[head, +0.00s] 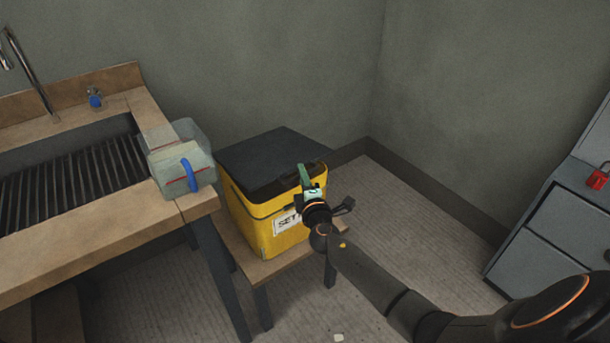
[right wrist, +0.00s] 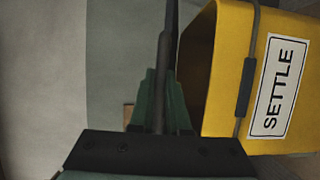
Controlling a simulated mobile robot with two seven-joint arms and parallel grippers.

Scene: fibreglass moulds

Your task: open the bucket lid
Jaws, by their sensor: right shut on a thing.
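The yellow bucket (head: 268,228) is box-shaped, has a white label and stands on a low wooden stand. Its flat dark lid (head: 268,152) covers the top in the head view. My right gripper (head: 305,176) is at the front right edge of the lid, its green fingers shut on it. In the right wrist view the gripper (right wrist: 160,105) holds the lid (right wrist: 169,45), seen edge-on. A dark gap shows there between the lid and the bucket rim, beside the "SETTLE" label (right wrist: 279,87). The inside of the bucket is too dark to make out. My left gripper is out of view.
A wooden sink bench (head: 110,240) with a dark grate stands at left. A grey container (head: 172,152) with a blue handle sits on its corner, close beside the bucket. Walls stand behind. A grey cabinet (head: 560,235) with a red padlock (head: 597,178) is at right.

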